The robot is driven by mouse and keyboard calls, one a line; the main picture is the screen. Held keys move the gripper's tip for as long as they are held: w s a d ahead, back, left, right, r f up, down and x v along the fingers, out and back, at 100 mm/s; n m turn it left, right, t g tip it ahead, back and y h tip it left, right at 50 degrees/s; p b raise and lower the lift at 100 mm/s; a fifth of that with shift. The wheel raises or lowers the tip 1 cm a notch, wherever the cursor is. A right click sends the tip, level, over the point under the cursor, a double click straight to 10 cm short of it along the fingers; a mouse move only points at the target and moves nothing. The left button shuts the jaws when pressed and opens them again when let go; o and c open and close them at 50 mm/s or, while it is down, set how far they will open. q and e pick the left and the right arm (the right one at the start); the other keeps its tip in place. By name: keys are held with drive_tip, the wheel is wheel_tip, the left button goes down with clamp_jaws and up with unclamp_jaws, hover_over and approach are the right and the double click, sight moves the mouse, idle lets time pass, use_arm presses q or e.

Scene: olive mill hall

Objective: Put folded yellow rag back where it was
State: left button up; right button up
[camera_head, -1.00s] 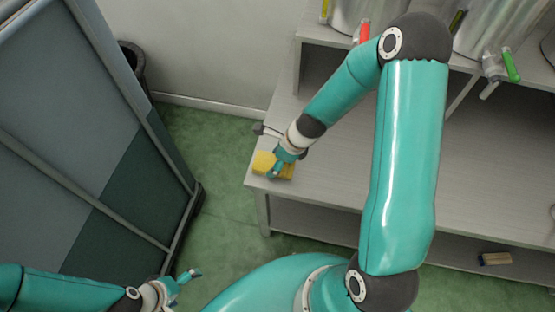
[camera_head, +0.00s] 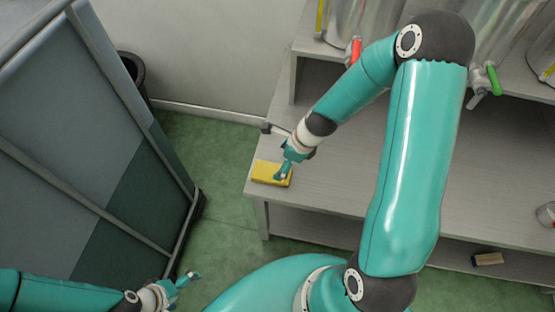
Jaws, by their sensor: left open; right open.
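The folded yellow rag (camera_head: 266,172) lies flat on the grey bench top (camera_head: 335,185), near its left front corner. My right gripper (camera_head: 283,175) is open, over the right end of the rag. I cannot tell whether its fingers still touch the rag. My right arm reaches over the bench and hides part of its top. My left gripper (camera_head: 192,277) is open and empty over the green floor at the bottom left, well away from the bench.
Metal tanks with a red tap (camera_head: 355,50) and a green tap (camera_head: 493,79) stand on the raised shelf behind. A brown block (camera_head: 488,259) lies on the lower shelf. A partition panel (camera_head: 90,150) and a dark bin (camera_head: 133,70) stand at left. A can (camera_head: 546,214) is at the right edge.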

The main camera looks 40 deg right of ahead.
drive_tip(key=p+v, duration=0.2)
drive_tip(key=v, duration=0.3)
use_arm(q)
wheel_tip(320, 180, up, 3)
use_arm(e)
drive_tip(key=s+a+f+n+g, duration=0.1)
drive_tip(key=s+a+f+n, duration=0.2)
drive_tip(key=a+n, duration=0.3)
drive_tip(key=s+a+f+n+g, duration=0.1)
drive_tip(key=s+a+f+n, duration=0.2)
drive_tip(key=n, duration=0.8)
drive_tip(key=s+a+f+n+y, duration=0.1)
drive_tip(key=s+a+f+n, duration=0.2)
drive_tip(key=a+f+n, duration=0.3)
drive_tip(key=a+n, duration=0.2)
drive_tip(key=n, duration=0.1)
drive_tip(key=shift+s+a+f+g, duration=0.3)
drive_tip(key=shift+s+f+g, duration=0.05)
drive_tip(key=shift+s+g, duration=0.05)
use_arm(q)
drive_tip(key=shift+r+p, duration=0.25)
drive_tip(key=shift+p, duration=0.05)
use_arm(e)
drive_tip(key=shift+r, duration=0.3)
use_arm(q)
drive_tip(key=shift+f, duration=0.1)
drive_tip(key=shift+c, duration=0.2)
use_arm(e)
drive_tip(key=shift+f, duration=0.1)
drive_tip(key=shift+c, duration=0.2)
